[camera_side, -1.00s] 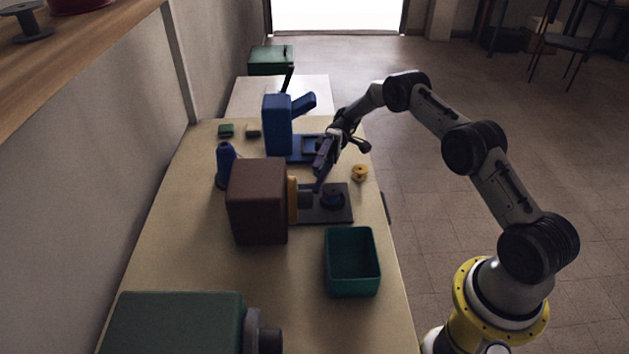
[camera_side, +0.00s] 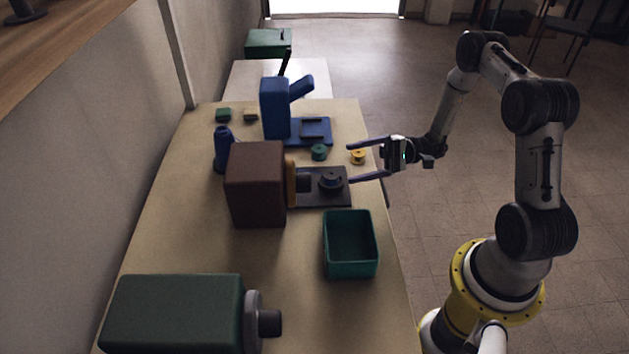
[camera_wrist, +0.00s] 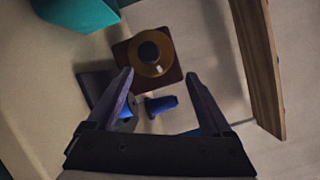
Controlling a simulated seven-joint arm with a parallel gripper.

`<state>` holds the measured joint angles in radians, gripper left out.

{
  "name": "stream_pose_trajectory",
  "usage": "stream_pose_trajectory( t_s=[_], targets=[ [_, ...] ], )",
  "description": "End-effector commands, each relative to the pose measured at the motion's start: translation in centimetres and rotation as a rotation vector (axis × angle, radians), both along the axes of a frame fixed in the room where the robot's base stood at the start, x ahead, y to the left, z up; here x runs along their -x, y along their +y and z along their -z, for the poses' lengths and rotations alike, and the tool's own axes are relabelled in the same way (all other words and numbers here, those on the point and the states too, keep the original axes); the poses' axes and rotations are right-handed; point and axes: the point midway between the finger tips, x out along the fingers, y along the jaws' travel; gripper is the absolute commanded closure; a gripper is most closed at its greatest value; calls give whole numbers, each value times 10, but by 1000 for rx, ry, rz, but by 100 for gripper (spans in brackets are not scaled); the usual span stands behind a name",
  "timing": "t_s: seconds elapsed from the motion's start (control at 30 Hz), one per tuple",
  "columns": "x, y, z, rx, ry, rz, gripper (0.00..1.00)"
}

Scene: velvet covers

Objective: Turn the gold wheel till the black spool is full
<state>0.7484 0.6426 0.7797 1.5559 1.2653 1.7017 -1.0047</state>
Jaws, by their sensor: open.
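The gold wheel (camera_side: 291,181) is on the right face of a brown box (camera_side: 255,184), with a dark knob at its centre. In the wrist view the gold wheel (camera_wrist: 162,68) faces me beyond the fingers. A dark spool (camera_side: 331,179), which I take as the black spool, stands on a dark base (camera_side: 322,200) right of the wheel. It looks bluish, and how full it is I cannot tell. My gripper (camera_side: 352,163) is open and empty, its fingers pointing left at the table's right edge, apart from the wheel.
A teal bin (camera_side: 351,265) stands in front of the base. Green (camera_side: 319,152) and yellow (camera_side: 358,156) small spools lie behind it. A blue machine (camera_side: 275,108) and blue cone (camera_side: 222,150) stand farther back. A green machine (camera_side: 180,308) is at the front left.

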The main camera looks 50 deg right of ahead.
Motion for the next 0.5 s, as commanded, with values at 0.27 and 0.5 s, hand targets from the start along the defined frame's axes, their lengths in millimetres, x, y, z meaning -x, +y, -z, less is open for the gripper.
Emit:
stream_pose_trajectory(
  t_s=[0.27, 0.5],
  targets=[
    [52, 9, 10, -90, 254, 312, 16],
    [53, 18, 12, -101, 290, 345, 16]
  ],
)
